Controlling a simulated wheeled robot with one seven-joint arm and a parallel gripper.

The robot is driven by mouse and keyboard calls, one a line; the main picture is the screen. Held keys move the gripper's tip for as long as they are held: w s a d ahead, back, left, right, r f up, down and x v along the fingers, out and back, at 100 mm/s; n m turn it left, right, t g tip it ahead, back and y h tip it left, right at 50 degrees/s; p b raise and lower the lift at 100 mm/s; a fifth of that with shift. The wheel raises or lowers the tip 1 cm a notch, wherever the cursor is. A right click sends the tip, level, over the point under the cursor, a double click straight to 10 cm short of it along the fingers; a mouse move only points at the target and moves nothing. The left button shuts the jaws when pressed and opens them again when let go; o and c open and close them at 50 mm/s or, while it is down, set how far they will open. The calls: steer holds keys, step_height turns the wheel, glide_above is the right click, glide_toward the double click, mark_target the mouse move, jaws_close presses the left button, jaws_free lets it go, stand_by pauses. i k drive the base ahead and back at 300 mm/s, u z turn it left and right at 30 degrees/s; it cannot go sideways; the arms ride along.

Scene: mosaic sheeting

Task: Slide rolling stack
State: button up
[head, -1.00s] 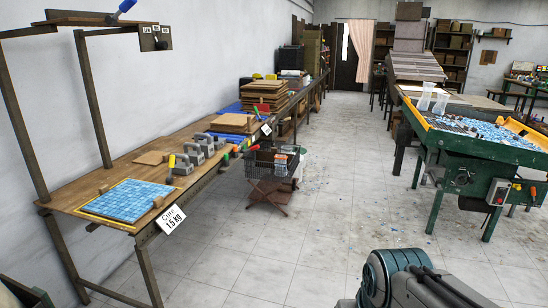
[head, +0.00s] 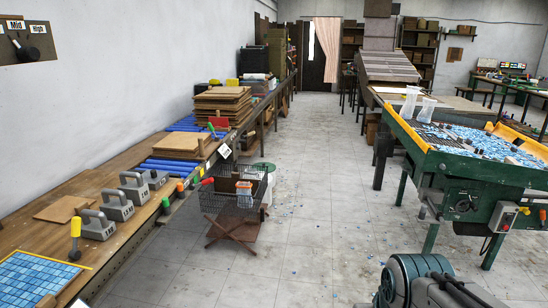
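A tall stack of brown boards (head: 222,104) sits on the left bench, on blue rollers (head: 186,123). In front of it is a lower stack of brown boards (head: 184,146), with more blue rollers (head: 166,166) showing at its near side. A red piece (head: 219,124) stands at the near right corner of the tall stack. Part of my arm shows at the bottom right, well away from the stacks. My gripper is out of view.
Grey handled weights (head: 116,206) and a brown board (head: 62,209) lie on the near bench. A wire basket (head: 238,188) on a folding stand is in the aisle beside the bench. A green machine (head: 468,190) with blue tiles stands at right. The middle floor is clear.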

mark_target(183, 146)
steer(key=u, duration=0.3)
steer(key=i, duration=1.65)
steer(key=u, duration=0.5)
steer(key=i, duration=2.65)
steer(key=u, duration=0.1)
